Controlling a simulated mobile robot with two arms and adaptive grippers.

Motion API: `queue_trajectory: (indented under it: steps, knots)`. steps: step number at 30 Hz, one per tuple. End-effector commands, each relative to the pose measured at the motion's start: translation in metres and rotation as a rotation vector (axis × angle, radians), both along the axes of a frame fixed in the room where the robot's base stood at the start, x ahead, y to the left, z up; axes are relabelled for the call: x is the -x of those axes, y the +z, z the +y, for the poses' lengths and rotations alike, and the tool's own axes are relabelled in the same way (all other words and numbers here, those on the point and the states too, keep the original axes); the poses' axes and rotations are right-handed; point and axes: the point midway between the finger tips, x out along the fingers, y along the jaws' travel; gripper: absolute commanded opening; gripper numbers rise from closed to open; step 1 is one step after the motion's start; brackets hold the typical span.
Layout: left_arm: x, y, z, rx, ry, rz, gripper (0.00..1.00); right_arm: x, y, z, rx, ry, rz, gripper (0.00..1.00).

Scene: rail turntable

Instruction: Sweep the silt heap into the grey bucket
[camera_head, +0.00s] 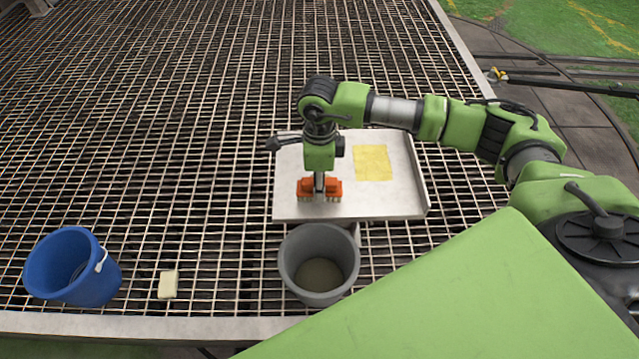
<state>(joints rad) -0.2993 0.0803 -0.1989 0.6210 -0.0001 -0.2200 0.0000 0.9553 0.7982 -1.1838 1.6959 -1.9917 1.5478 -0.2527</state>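The grey bucket (291,262) stands upright at the front edge of a pale metal tray (402,201). Its bottom looks grey-brown; I cannot tell whether that is silt or the bare floor of the bucket. No distinct silt heap shows on the tray. My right gripper (319,181) points down over the tray's front left part, shut on an orange brush (305,187) with pale bristles. The bristles are at or just above the tray surface, behind the bucket. My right arm hides part of the tray's back. My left gripper is not in view.
A flat yellow square (373,163) lies on the tray's right half. A blue bucket (72,268) stands at the front left, with a cream block (168,284) beside it. The metal grating (150,140) at left and back is clear. Rails (560,72) run beyond the right edge.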

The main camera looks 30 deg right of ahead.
Motion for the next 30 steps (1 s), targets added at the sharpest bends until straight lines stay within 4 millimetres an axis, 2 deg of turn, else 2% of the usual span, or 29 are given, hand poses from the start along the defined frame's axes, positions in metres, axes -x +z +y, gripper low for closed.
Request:
queue_trajectory:
  steps: [18, 30]
  knots:
    - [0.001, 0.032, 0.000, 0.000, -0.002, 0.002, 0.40, -0.001, 0.058, 0.000, -0.001, 0.000, -0.003, 0.14]
    - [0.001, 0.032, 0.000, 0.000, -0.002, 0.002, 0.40, -0.001, 0.060, 0.000, 0.000, 0.000, -0.001, 0.14]
